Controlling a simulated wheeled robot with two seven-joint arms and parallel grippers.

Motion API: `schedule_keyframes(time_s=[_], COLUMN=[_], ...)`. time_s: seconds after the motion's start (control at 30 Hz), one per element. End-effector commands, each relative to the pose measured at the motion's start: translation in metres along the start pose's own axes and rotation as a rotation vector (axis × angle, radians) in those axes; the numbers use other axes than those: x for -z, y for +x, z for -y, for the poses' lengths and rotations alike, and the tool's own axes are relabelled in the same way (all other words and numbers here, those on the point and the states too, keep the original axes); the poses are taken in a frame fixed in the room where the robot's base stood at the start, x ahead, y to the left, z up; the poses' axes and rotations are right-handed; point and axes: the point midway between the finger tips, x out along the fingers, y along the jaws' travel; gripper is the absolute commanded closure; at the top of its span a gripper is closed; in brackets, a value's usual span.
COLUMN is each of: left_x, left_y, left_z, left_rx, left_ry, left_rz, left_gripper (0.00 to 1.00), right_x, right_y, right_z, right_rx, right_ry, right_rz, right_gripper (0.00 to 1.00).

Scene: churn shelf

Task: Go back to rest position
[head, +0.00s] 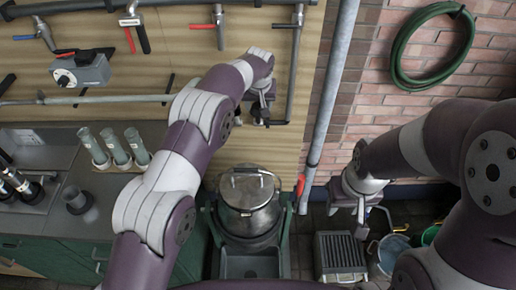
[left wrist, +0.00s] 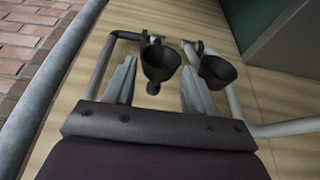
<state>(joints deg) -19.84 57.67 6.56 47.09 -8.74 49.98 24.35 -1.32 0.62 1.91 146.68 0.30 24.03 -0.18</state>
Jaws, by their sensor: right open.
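My left gripper (head: 262,118) is raised in front of the wooden wall panel, beside the pipes. In the left wrist view its two grey fingers (left wrist: 158,80) stand apart. A dark cup-shaped piece (left wrist: 161,63) shows between and beyond the fingertips, with a gap visible to each finger. A second dark cup-shaped piece (left wrist: 216,69) is just right of the right finger. My right gripper (head: 362,222) hangs at the right, in front of the brick wall, pointing down with its fingers apart. I see nothing between its fingers.
A lidded metal churn (head: 248,200) stands in a green frame below my left gripper. A counter at left holds several grey-green tubes (head: 115,147). A grey slatted crate (head: 340,252) and a bucket (head: 393,249) stand near my right gripper. A vertical pipe (head: 330,95) runs between the arms.

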Motion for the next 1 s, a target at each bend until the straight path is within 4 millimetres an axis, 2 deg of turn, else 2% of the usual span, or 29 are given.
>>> schedule_keyframes(time_s=[0.13, 0.63, 0.77, 0.87, 0.97, 1.0], left_x=[-0.001, -0.001, -0.010, -0.042, -0.104, -0.134], left_y=[-0.010, -0.011, -0.022, -0.048, -0.080, -0.091], left_z=[0.000, 0.001, 0.019, 0.060, 0.108, 0.125], left_rx=[0.001, 0.001, 0.002, 0.005, 0.003, 0.002], left_ry=[0.001, 0.000, 0.003, 0.012, 0.020, 0.020], left_rz=[0.002, 0.002, 0.019, 0.059, 0.111, 0.130], left_gripper=[0.45, 0.45, 0.45, 0.45, 0.45, 0.45], right_x=[0.001, 0.000, 0.000, 0.000, -0.001, -0.001], right_y=[-0.004, -0.004, -0.002, 0.002, 0.006, 0.007], right_z=[0.000, 0.000, 0.000, 0.000, 0.000, 0.000], right_rx=[0.000, 0.000, 0.000, 0.000, 0.000, 0.000], right_ry=[0.000, 0.000, 0.000, 0.000, 0.000, 0.000], right_rz=[0.000, 0.000, 0.000, 0.000, 0.000, 0.000], right_gripper=[0.57, 0.57, 0.57, 0.57, 0.57, 0.57])
